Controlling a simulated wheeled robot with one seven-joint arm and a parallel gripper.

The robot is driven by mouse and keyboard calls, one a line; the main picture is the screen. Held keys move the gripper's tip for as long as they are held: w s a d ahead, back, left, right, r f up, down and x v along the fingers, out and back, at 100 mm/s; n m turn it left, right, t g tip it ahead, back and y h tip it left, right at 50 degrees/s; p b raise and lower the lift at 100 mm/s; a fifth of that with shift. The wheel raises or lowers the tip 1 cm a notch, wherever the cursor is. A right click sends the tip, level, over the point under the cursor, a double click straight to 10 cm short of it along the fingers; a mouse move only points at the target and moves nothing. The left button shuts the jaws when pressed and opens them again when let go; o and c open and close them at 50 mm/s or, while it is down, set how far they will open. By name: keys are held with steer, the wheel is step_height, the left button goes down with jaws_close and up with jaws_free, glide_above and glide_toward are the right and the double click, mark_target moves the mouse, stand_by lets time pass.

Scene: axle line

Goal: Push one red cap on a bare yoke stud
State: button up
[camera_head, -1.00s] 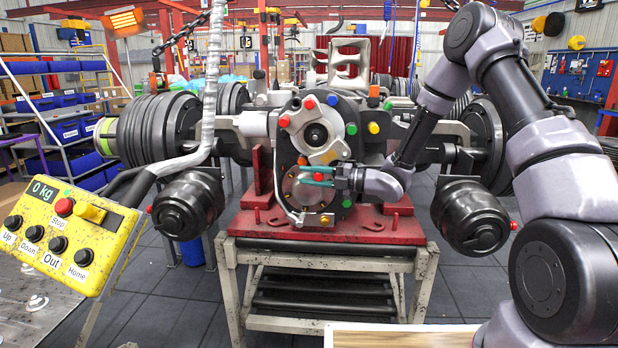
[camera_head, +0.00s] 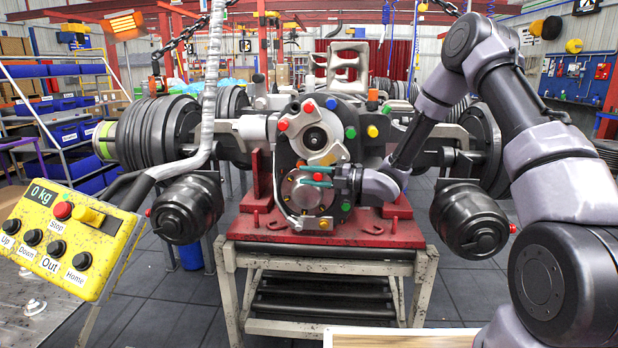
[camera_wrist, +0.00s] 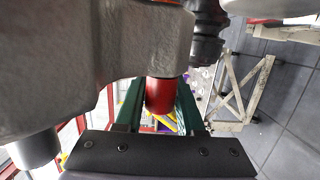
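My gripper (camera_head: 317,177) is at the front face of the axle housing (camera_head: 287,184), its teal fingers pointing left. A red cap (camera_wrist: 166,94) sits between the two green fingers in the wrist view; it also shows as a small red spot in the head view (camera_head: 318,177). The fingers appear closed on it. Its far end meets or lies just behind a grey metal part (camera_wrist: 95,45), and I cannot tell whether it is on a stud. Other red caps show at the top (camera_head: 309,105) and upper left (camera_head: 283,125) of the housing.
Green (camera_head: 351,132) and yellow (camera_head: 372,131) caps sit around the housing. The axle rests on a red fixture (camera_head: 330,232) on a pale stand. Black cylinders (camera_head: 187,209) hang at both sides. A yellow control box (camera_head: 62,240) is at left.

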steer(key=o, duration=0.3)
steer(key=shift+d, duration=0.1)
steer(key=v, duration=1)
steer(key=shift+s+d, duration=0.1)
steer(key=shift+d, duration=0.2)
